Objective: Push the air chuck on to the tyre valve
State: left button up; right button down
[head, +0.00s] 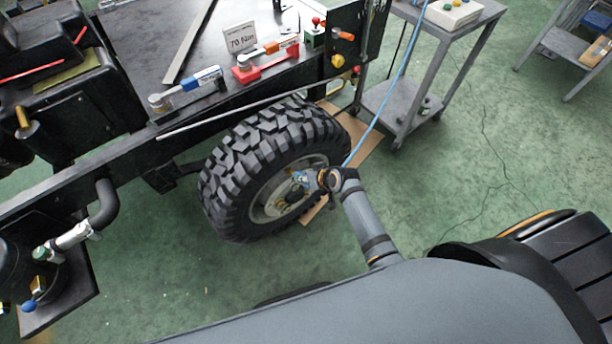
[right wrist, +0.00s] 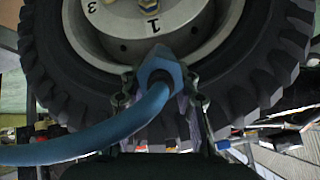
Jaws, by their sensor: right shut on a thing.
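The tyre (head: 240,160) stands upright under the black chassis, its hub (head: 285,190) facing my right arm. My right gripper (head: 318,178) is at the wheel's near side. In the right wrist view my right gripper (right wrist: 160,95) is shut on the blue air chuck (right wrist: 160,70), which has a thick blue hose (right wrist: 110,135) curving off to the left. The chuck points at the wheel rim (right wrist: 205,62) below the hub's numbered face. The tyre valve cannot be made out, and I cannot tell whether the chuck touches it. My left gripper is not in view.
The chassis deck (head: 200,45) holds torque wrenches and a "70 Nm" card (head: 241,38). A grey trolley (head: 405,110) stands right of the wheel. The blue hose runs up past it. Cardboard (head: 365,145) lies beneath the wheel. Green floor is open at the right.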

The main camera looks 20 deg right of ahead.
aim_at(301, 174)
jog(key=shift+p, duration=0.35)
jog(key=shift+w+a+f+b, duration=0.3)
jog(key=shift+w+f+b, duration=0.25)
jog(key=shift+w+b, duration=0.15)
jog(key=shift+w+a+f+b, duration=0.25)
jog(key=shift+w+f+b, duration=0.3)
jog(key=shift+w, duration=0.2)
jog(key=c, duration=0.9)
grip_release()
jog(key=shift+s, duration=0.1)
jog(key=v, duration=1.2)
jog(key=shift+r, duration=0.1)
